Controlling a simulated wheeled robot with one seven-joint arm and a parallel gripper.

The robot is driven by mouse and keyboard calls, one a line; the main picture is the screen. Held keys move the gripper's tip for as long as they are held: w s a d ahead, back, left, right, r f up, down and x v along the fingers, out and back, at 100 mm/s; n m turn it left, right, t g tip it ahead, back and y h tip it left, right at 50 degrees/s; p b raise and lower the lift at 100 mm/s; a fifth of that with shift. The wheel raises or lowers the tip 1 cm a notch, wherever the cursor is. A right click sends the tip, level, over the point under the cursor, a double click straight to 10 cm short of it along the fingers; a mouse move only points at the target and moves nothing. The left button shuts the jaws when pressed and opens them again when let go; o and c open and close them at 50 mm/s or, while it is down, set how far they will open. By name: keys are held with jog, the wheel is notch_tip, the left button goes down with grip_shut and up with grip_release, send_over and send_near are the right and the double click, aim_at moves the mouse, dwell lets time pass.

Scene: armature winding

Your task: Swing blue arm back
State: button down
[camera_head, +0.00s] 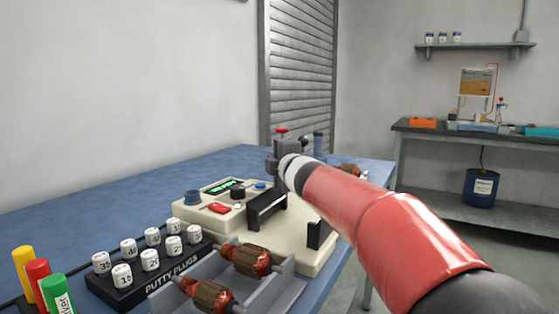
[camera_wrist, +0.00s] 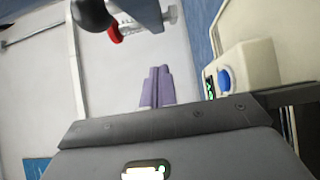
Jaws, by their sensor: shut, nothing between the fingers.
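My gripper (camera_wrist: 155,88) shows in the wrist view as two purple fingers pressed together, with nothing between them. In the head view my red arm reaches in from the lower right, and its end is beside a dark grey fixture with a red top (camera_head: 282,132). In the wrist view a dark ball (camera_wrist: 92,13) and a red tip (camera_wrist: 114,31) are above the fingers, apart from them in the picture.
A cream tester (camera_head: 205,216) with a green display, red switch and blue button (camera_wrist: 225,79) sits on the blue table (camera_head: 110,205). Copper-wound armatures (camera_head: 247,258) lie in a grey tray in front. Several putty plugs (camera_head: 150,258) and coloured cylinders (camera_head: 38,275) stand left.

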jog(key=s+a+b, duration=0.1)
jog(key=s+b, duration=0.1)
jog(key=s, duration=0.8)
jog(key=shift+s+a, duration=0.3)
jog(key=shift+a, duration=0.05)
